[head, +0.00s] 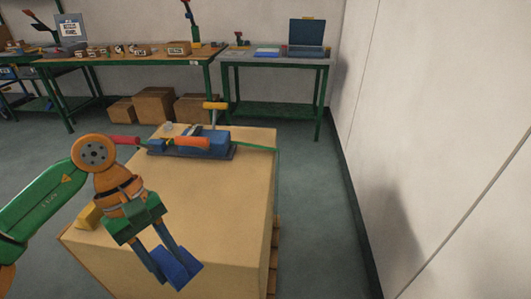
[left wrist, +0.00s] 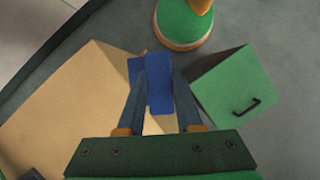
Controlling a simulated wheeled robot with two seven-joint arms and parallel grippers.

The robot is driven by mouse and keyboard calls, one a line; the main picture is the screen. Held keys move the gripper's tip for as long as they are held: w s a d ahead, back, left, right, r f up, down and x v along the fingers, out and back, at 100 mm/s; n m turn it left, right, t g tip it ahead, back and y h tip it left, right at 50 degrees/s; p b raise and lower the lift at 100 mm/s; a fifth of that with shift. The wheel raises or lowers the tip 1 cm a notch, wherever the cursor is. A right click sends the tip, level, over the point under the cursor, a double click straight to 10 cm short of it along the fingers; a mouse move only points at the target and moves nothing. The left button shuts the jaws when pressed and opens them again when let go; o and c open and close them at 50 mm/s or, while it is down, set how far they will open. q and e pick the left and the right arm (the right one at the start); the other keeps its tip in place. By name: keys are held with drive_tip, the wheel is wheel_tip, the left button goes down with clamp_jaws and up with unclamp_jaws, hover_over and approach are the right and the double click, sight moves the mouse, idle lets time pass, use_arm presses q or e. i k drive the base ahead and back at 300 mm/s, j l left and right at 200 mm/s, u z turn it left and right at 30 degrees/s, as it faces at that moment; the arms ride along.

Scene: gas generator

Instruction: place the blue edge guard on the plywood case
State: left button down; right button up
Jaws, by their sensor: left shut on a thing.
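The plywood case (head: 235,200) is a large tan box in the middle of the head view, and it also shows in the left wrist view (left wrist: 65,95). My left gripper (head: 168,260) points down in front of the case's near part. It is shut on the blue edge guard (head: 180,270), an angled blue piece, which also shows between the fingers in the left wrist view (left wrist: 158,85). I cannot tell whether the guard touches the case. My right gripper is not in view.
A blue strapping tool (head: 192,148) with orange and red handles lies on the far part of the case, near a green strap (head: 255,148). A yellow block (head: 88,216) sits at the left edge. Cardboard boxes (head: 153,104) and workbenches stand behind; a wall is right.

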sight(263, 153)
drive_tip(key=i+l, duration=0.45)
drive_tip(key=l, duration=0.15)
drive_tip(key=i+l, duration=0.45)
drive_tip(key=l, duration=0.15)
drive_tip(key=i, duration=0.35)
